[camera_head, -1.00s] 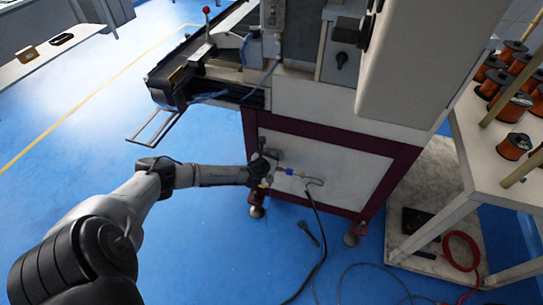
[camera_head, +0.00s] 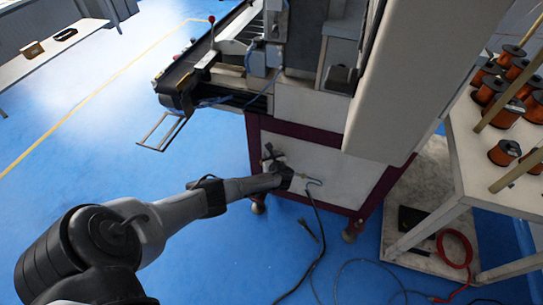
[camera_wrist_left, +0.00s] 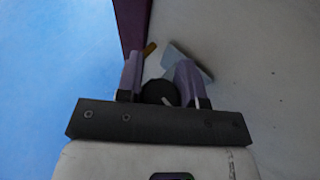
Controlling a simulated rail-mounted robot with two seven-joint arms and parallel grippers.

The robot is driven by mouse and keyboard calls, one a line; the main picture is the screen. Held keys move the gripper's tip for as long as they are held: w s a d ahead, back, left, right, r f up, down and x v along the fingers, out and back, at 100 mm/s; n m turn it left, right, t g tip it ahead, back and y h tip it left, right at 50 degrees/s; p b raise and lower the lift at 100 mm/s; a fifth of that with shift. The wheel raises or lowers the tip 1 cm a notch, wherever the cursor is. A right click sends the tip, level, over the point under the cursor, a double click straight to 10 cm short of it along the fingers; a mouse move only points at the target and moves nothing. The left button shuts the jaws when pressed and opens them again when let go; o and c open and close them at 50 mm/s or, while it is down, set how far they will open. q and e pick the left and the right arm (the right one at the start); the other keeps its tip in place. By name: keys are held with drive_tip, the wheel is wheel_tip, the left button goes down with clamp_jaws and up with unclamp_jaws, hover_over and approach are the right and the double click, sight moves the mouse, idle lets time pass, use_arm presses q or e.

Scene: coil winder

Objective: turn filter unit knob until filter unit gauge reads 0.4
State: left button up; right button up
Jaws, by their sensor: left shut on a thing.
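The filter unit (camera_head: 270,154) is on the white lower side panel of the machine, mostly hidden by my left arm. My left gripper (camera_head: 284,174) is at that panel in the head view. In the left wrist view my left gripper (camera_wrist_left: 158,80) has its two purplish fingers on either side of a round black knob (camera_wrist_left: 160,92) with a small pale mark. It is shut on this knob. A grey plate-like part shows just beyond the right finger. The gauge face and its reading cannot be made out. My right gripper is out of view.
A dark hose (camera_head: 318,225) hangs from the panel to the blue floor. A wire frame (camera_head: 162,132) sticks out from the machine at left. A white table (camera_head: 500,165) with copper spools stands at right. The floor at left is clear.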

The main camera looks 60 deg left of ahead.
use_arm(q)
drive_tip(key=n+g+b, duration=0.1)
drive_tip(key=n+g, duration=0.2)
drive_tip(key=shift+s+f+g, duration=0.1)
drive_tip(key=shift+s+g, duration=0.05)
drive_tip(key=shift+g, duration=0.25)
drive_tip(key=shift+s+n+g+b, duration=0.15)
drive_tip(key=shift+n+g+b, duration=0.65)
drive_tip(key=shift+n+g, duration=0.1)
drive_tip(key=shift+s+n+g, duration=0.1)
drive_tip(key=shift+n+g, duration=0.2)
drive_tip(key=shift+b, duration=0.3)
drive_tip(key=o, duration=0.9)
